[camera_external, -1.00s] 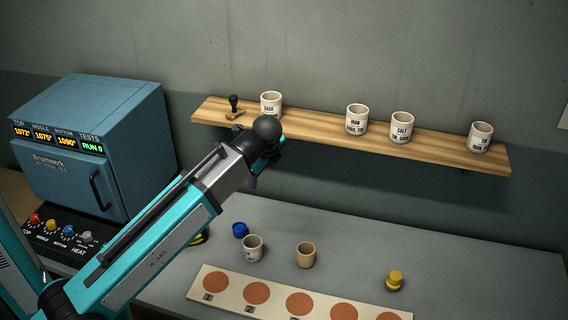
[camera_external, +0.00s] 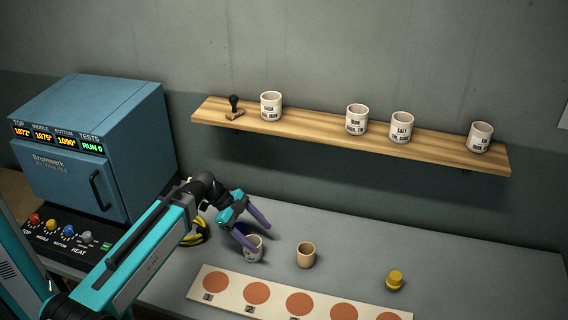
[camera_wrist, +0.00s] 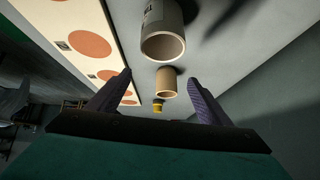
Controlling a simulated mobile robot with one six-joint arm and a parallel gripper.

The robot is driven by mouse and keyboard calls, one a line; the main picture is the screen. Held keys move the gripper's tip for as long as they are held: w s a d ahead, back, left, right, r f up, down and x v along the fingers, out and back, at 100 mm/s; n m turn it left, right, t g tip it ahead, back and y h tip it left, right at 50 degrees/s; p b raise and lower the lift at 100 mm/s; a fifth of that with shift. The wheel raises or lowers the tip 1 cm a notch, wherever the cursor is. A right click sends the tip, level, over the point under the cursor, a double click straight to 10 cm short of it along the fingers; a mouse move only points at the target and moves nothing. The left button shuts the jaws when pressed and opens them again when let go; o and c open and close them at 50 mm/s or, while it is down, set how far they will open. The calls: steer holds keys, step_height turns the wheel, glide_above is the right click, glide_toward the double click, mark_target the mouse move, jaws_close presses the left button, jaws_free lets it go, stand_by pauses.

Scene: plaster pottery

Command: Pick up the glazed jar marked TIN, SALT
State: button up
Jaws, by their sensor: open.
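A pale jar (camera_external: 254,257) with dark lettering stands on the grey table. Its label is partly hidden and too small to read in full. It also shows at the top of the wrist view (camera_wrist: 172,16), mouth towards the camera. My gripper (camera_external: 262,239) is open and empty, its fingers pointing down right; one finger overlaps the jar in the external view. In the wrist view the jar lies beyond my fingertips (camera_wrist: 160,75), not between them. On the shelf (camera_external: 320,138) stand marked jars: one at left (camera_external: 271,106), two in the middle (camera_external: 357,120) (camera_external: 401,128), one at right (camera_external: 480,138).
A tan cup (camera_external: 306,256) stands right of the table jar, with a yellow object (camera_external: 394,281) further right. A board with brown discs (camera_external: 257,293) lies in front. A blue kiln (camera_external: 90,145) stands at left.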

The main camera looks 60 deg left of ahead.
mark_target(248, 237)
steer(key=shift+s+a+f+n+t+h, duration=0.2)
steer(key=shift+s+f+n+t+h, duration=0.35)
steer(key=shift+t, duration=0.45)
steer(key=shift+s+a+n+t+h+b, duration=0.15)
steer(key=shift+a+n+t+h+b, duration=0.05)
steer(key=shift+n+t+h+b, duration=0.25)
steer(key=shift+s+a+r+n+t, duration=0.2)
steer(key=shift+a+n+t, duration=0.15)
steer(key=shift+t, duration=0.3)
steer(key=shift+s+a+r+n+t, duration=0.15)
steer(key=shift+a+n+t, duration=0.1)
steer(key=shift+a+t, duration=0.25)
steer(key=shift+d, duration=0.1)
steer(key=shift+f+b, duration=0.95)
steer(key=shift+f, duration=0.4)
steer(key=shift+f+p, duration=0.85)
steer(key=shift+f, duration=1)
